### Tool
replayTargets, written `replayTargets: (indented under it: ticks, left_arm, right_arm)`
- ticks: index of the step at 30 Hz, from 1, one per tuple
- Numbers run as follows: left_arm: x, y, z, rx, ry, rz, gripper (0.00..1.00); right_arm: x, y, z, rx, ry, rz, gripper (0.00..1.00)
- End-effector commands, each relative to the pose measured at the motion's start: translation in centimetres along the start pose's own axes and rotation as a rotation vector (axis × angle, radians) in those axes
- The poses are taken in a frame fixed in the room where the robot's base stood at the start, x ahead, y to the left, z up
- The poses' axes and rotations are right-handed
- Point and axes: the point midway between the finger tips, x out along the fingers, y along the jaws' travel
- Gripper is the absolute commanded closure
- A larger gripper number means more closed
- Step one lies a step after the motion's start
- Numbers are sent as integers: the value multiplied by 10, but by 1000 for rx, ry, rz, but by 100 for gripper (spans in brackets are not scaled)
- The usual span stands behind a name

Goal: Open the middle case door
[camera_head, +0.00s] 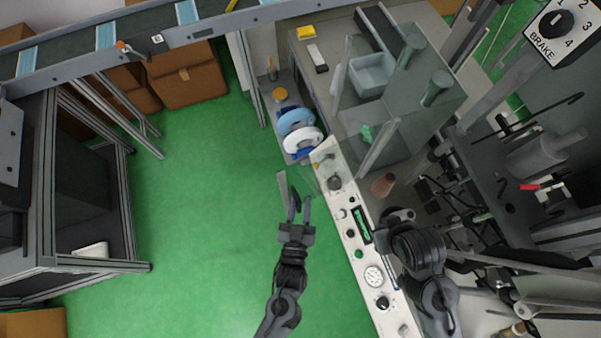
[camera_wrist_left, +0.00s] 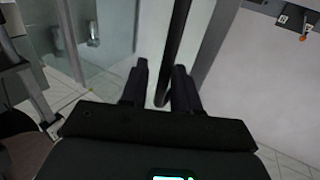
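A clear-walled case (camera_head: 405,112) stands on the bench at the upper right in the head view. Contact cannot be told. My right arm (camera_head: 425,262) is over the lower right; its fingers are not clearly seen.
A white control panel (camera_head: 373,276) with knobs and a gauge runs along the bench front. Blue and white rolls (camera_head: 300,138) sit by the case. A conveyor (camera_head: 135,32) crosses the top left. The green floor at left is clear.

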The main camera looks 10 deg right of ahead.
Motion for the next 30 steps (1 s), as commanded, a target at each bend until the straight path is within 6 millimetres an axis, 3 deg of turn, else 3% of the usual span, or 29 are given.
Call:
replayTargets:
  ticks: [5,21,30]
  left_arm:
    - [-13,0,2,1,-2,1,70]
    - [-96,0,2,1,-3,2,70]
    - [-108,0,0,0,0,2,70]
  right_arm:
    - [3,2,1,-7,-1,6,100]
    - [18,0,6,-2,-1,2,100]
    - [20,-1,6,3,0,-2,100]
